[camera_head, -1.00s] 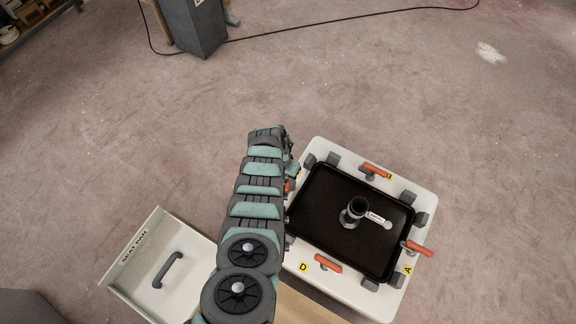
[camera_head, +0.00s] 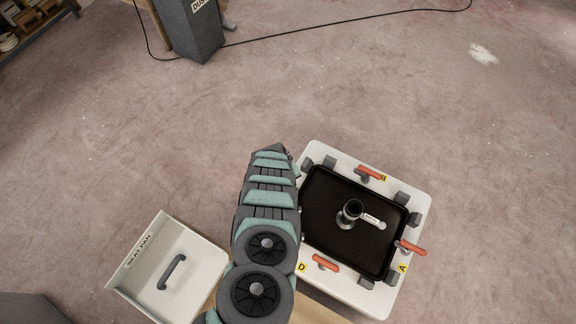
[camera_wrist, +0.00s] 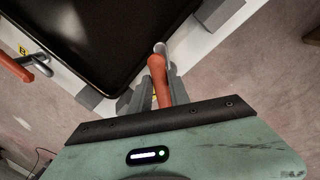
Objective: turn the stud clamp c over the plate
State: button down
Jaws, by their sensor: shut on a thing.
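The black plate (camera_head: 335,180) lies on a white base (camera_head: 313,153), with orange-handled clamps at its edges. Stud clamp c (camera_wrist: 158,68) is the one in my gripper (camera_wrist: 156,92); the jaws are shut on its orange handle in the wrist view. Its metal end is close to the edge of the black plate (camera_wrist: 85,35). Its label is mostly hidden by the fingers. In the head view my arm hides clamp c and my gripper. Clamps A (camera_head: 408,248) and D (camera_head: 325,262) and the far clamp (camera_head: 370,173) are in plain view.
A dark cylindrical fitting (camera_head: 350,210) with a white tag stands on the plate. Grey blocks (camera_head: 401,198) line the plate's edge. A white seat pan (camera_head: 140,275) with a grey handle is at the lower left. A grey box (camera_head: 190,30) and cable are at the back.

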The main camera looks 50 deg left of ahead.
jog(key=n, duration=0.2)
jog(key=shift+w+n+y+b, duration=0.25)
jog(key=shift+n+y+b, duration=0.05)
jog(key=shift+n, duration=0.1)
jog(key=shift+d+f+n, duration=0.1)
jog(key=shift+d+n, duration=0.1)
jog(key=shift+n, duration=0.2)
jog(key=shift+a+n+b, duration=0.1)
jog(key=shift+n+b, duration=0.3)
jog(key=shift+w+n+y+b, duration=0.15)
jog(key=shift+n+y+b, duration=0.25)
jog(key=shift+n+b, duration=0.75)
jog(key=shift+n, duration=0.35)
jog(key=c, duration=1.3)
grip_release()
jog(key=shift+o, duration=0.2)
jog(key=shift+r, duration=0.2)
